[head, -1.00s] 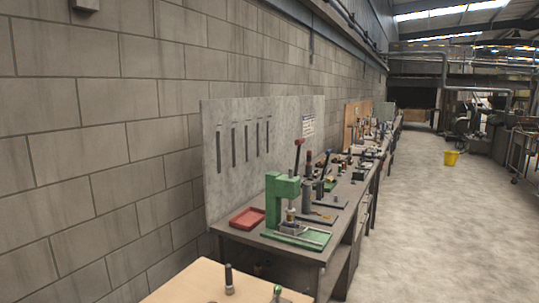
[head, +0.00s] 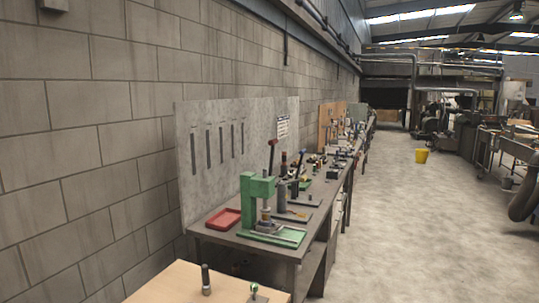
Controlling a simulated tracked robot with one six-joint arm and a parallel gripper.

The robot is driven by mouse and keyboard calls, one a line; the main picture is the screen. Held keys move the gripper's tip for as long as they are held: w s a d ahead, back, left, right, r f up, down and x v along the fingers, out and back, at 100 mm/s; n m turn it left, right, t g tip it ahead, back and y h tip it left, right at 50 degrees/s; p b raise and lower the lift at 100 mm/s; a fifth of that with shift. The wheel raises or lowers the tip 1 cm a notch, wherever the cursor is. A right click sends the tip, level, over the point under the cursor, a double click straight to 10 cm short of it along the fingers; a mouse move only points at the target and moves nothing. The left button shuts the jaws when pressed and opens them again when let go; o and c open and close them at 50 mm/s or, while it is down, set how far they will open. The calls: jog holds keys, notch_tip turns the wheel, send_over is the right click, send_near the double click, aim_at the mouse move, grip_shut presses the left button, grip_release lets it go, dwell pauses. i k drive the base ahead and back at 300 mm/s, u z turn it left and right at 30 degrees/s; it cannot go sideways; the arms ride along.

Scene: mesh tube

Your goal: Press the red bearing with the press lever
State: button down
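A green press (head: 252,187) stands on the near end of the long grey workbench (head: 222,239) in the head view. A dark lever with a red tip (head: 272,144) rises steeply behind the press head. A light, yellowish cylindrical part (head: 266,213) sits under the press head, above a metal block on the green base (head: 290,238). I cannot make out a red bearing at this size. My gripper is not in view.
A red tray (head: 223,219) lies left of the press. A wooden table (head: 160,291) in front carries a dark-handled tool (head: 206,280) and a small metal piece (head: 253,292). A yellow bucket (head: 421,156) stands on the otherwise open floor (head: 400,240) at right.

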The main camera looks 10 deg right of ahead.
aim_at(272, 143)
jog(key=i, duration=1)
jog(key=z, duration=1.65)
jog(key=i, duration=1.5)
jog(key=z, duration=0.05)
